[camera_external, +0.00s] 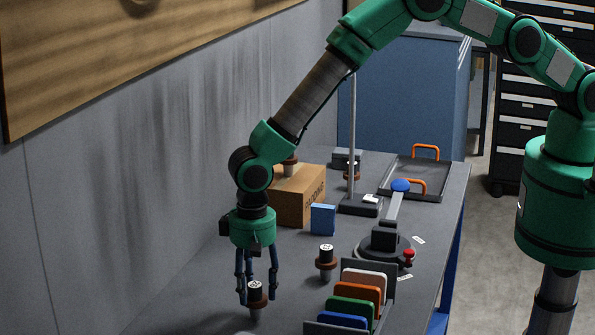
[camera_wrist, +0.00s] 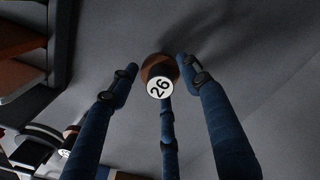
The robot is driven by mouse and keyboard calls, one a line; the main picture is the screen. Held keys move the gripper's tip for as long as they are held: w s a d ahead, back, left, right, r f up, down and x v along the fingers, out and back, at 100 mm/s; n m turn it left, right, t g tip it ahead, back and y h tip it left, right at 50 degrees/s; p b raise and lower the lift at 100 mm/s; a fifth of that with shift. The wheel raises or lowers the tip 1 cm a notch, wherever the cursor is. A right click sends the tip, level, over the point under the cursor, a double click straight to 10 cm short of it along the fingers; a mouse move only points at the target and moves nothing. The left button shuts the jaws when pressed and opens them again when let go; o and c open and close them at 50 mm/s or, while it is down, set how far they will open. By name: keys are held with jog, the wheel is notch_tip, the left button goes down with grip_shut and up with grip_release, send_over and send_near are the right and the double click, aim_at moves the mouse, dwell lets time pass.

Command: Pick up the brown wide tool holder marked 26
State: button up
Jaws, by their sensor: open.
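The brown wide tool holder marked 26 (camera_wrist: 159,88) stands on the bench between my gripper's fingers in the wrist view, its white round label facing the camera. In the external view the holder (camera_external: 256,297) is upright at the lower left, with a brown flange and a dark top. My gripper (camera_external: 257,287) is open, pointing down over the holder, with its blue fingers around it. I cannot tell whether any finger touches it. Its label is not readable in the external view.
Another brown-flanged holder (camera_external: 326,260) stands to the right. Beyond it are a small blue box (camera_external: 323,219) and a cardboard box (camera_external: 297,195). A rack of coloured plates (camera_external: 369,269) stands at the right. A wall (camera_external: 120,190) runs along the left.

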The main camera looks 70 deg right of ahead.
jog(key=shift+c, duration=0.4)
grip_shut()
jog(key=shift+r, duration=0.15)
jog(key=shift+r+b, duration=0.65)
jog(key=shift+r, duration=4.25)
